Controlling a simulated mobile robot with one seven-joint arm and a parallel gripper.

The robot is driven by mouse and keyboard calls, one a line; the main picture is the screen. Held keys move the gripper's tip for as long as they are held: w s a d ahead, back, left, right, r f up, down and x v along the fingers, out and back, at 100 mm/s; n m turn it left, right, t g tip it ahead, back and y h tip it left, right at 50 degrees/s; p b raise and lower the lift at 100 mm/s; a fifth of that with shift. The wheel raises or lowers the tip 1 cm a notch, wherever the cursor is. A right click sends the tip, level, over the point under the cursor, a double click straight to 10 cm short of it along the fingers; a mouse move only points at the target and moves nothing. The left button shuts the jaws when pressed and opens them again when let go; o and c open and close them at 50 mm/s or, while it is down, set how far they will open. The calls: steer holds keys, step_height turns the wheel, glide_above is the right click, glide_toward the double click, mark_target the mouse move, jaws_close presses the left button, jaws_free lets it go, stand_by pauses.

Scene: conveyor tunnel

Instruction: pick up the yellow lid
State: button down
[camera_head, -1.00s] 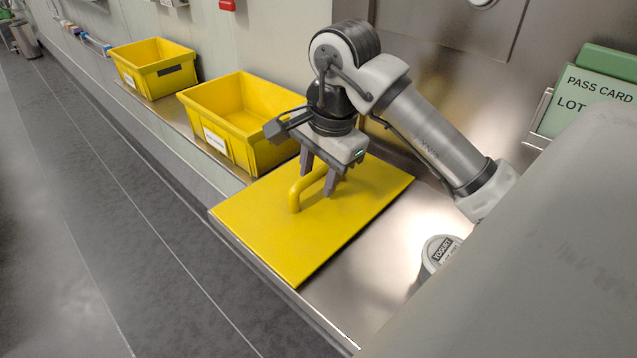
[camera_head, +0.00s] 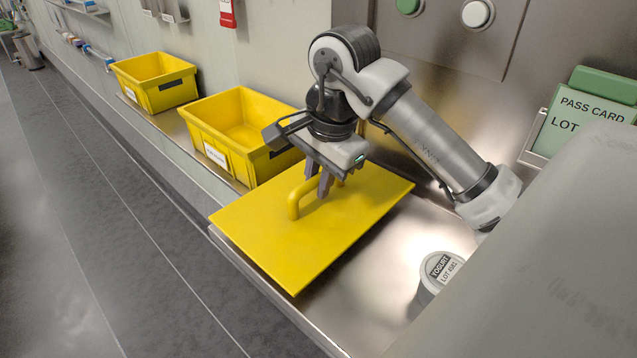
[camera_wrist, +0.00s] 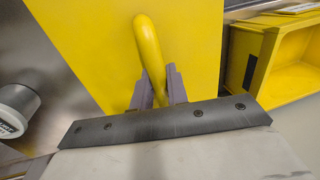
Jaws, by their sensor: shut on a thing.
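The yellow lid (camera_head: 345,225) is a flat square panel with a raised bar handle (camera_head: 294,206) on top. My gripper (camera_head: 320,188) is shut on the handle, with one finger on each side of it. In the wrist view the gripper (camera_wrist: 160,88) grips the handle (camera_wrist: 147,40) from both sides, with the yellow lid (camera_wrist: 85,35) behind it. The lid lies roughly level and appears slightly above the steel counter. The far end of the handle is partly hidden by my gripper.
Two yellow bins (camera_head: 153,80) (camera_head: 240,125) stand along the counter at left. A yogurt tub (camera_head: 438,275) stands on the bare steel counter (camera_head: 375,290) right of the lid. A green pass card holder (camera_head: 585,115) is at right. Wall buttons (camera_head: 477,14) are above.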

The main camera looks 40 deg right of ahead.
mark_target(319, 175)
step_height(319, 175, up, 18)
steer(key=p, duration=1)
steer(key=c, duration=2)
jaws_free()
jaws_close()
